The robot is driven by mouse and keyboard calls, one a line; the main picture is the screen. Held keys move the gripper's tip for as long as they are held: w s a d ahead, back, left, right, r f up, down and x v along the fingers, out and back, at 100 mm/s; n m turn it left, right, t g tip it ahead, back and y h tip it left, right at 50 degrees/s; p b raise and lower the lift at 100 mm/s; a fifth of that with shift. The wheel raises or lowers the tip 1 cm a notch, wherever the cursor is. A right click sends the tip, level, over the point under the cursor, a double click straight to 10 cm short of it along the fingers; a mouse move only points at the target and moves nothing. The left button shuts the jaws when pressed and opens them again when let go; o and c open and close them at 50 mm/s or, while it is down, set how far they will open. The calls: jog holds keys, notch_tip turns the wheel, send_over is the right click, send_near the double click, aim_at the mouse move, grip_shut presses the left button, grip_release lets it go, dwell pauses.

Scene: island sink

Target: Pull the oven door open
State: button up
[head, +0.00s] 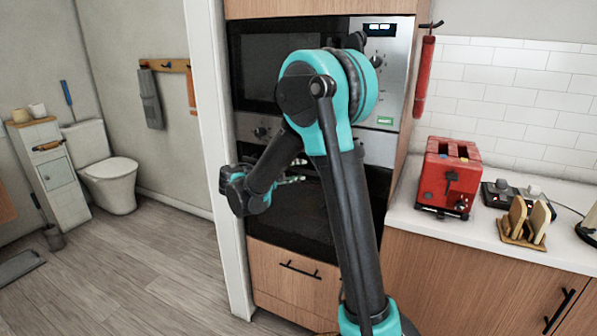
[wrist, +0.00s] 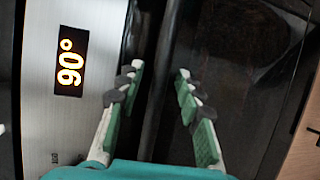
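The lower oven's dark glass door (head: 295,215) is shut in the tall wood cabinet; my arm hides part of it. The door glass fills the right of the wrist view (wrist: 235,75). The silver control panel (wrist: 65,125) with a lit "90°" display (wrist: 70,62) is on the left there. My gripper (wrist: 159,70) is open, its two green-padded fingers apart in front of the panel-door boundary. A dark bar-like strip (wrist: 153,110) runs between the fingers; I cannot tell if it is the handle or if they touch it.
An upper oven (head: 275,60) sits above and a wooden drawer (head: 295,275) below. The counter on the right holds a red toaster (head: 449,175) and a toast rack (head: 527,220). A white wall edge (head: 215,150) stands close on the left. The wood floor (head: 140,280) beyond it is clear.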

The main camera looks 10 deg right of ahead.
jog(key=shift+w+d, duration=0.1)
jog(key=shift+d, duration=0.1)
grip_shut()
dwell(0.4)
